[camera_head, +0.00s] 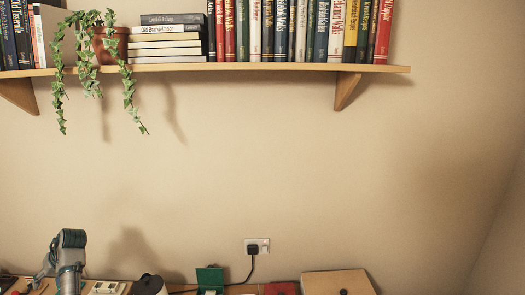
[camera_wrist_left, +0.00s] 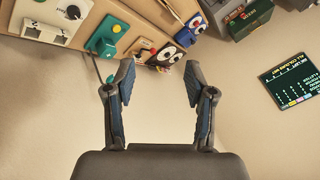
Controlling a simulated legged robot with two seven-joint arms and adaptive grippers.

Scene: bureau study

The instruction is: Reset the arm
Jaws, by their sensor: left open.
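My left gripper (camera_wrist_left: 158,92) is open in the left wrist view, its two dark fingers with blue pads spread apart. Nothing is between the fingers. In the head view my left arm (camera_head: 70,258) rises at the bottom left, in front of the wall and over the desk edge. Its fingertips are hard to make out there. My right gripper does not show in either view.
A shelf (camera_head: 250,67) with books (camera_head: 290,30) and a trailing plant (camera_head: 110,42) runs along the wall. A desk below bears a green box (camera_head: 210,279), a brown box (camera_head: 338,283) and a dark lidded item (camera_head: 149,285). A plug sits in a socket (camera_head: 264,243). The wall between is bare.

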